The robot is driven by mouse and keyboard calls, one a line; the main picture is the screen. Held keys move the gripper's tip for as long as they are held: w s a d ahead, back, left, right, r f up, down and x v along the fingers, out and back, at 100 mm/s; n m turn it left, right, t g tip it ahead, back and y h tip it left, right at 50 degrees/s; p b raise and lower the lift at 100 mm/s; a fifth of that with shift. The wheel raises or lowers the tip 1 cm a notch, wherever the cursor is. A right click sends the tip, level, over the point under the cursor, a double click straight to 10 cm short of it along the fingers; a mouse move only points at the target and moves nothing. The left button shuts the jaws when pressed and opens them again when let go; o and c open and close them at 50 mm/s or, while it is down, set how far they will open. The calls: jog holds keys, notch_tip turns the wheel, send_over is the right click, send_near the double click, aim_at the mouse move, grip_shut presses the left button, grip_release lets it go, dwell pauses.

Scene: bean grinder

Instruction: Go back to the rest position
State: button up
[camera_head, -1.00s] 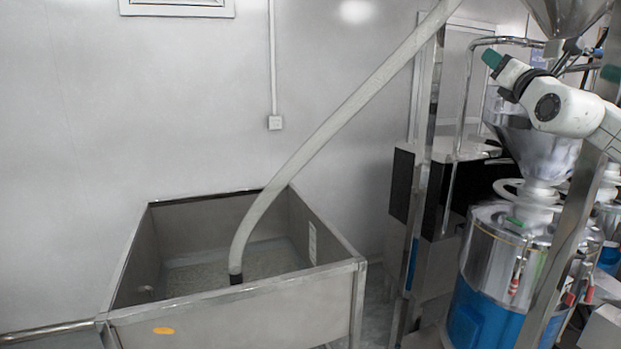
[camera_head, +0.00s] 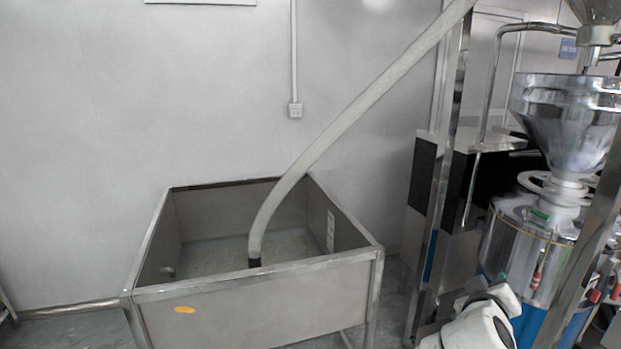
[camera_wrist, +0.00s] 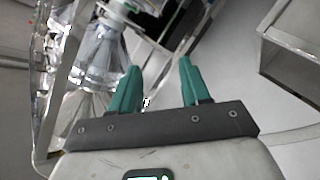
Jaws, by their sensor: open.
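My gripper (camera_wrist: 158,88) shows in the wrist view with its two green fingers apart and nothing between them. In the head view, part of my white arm is low at the right, in front of the grinder, and the green fingers are not visible there. The bean grinder (camera_head: 525,250) stands at the right, with a metal funnel hopper (camera_head: 570,130) above its shiny drum. The funnel and drum also show at the left of the wrist view (camera_wrist: 97,55).
A steel bin (camera_head: 270,310) with pale contents stands at left centre. A thick pale hose (camera_head: 350,120) slants down into it. A metal post (camera_head: 445,170) and a dark-panelled cabinet (camera_head: 485,180) stand between bin and grinder. Clear floor (camera_head: 400,280) shows beside the bin.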

jog(key=s+a+f+m+g+y, duration=0.2)
jog(key=s+a+f+g+y, duration=0.15)
jog(key=s+f, duration=1)
jog(key=s+a+f+g+y, duration=0.1)
jog(key=s+f, duration=0.3)
jog(key=s, duration=0.5)
jog(key=s+a+f+g+y+b, duration=0.1)
jog(key=s+f+g, duration=0.3)
jog(key=s, duration=0.6)
jog(key=s+a+f+g+y, duration=0.2)
jog(key=s+f, duration=0.4)
jog(key=s, duration=0.3)
jog(key=shift+s+a+g+y, duration=0.2)
jog(key=shift+s+g+y, duration=0.2)
jog(key=shift+y, duration=0.35)
jog(key=shift+d+f, duration=0.1)
jog(key=shift+d, duration=0.05)
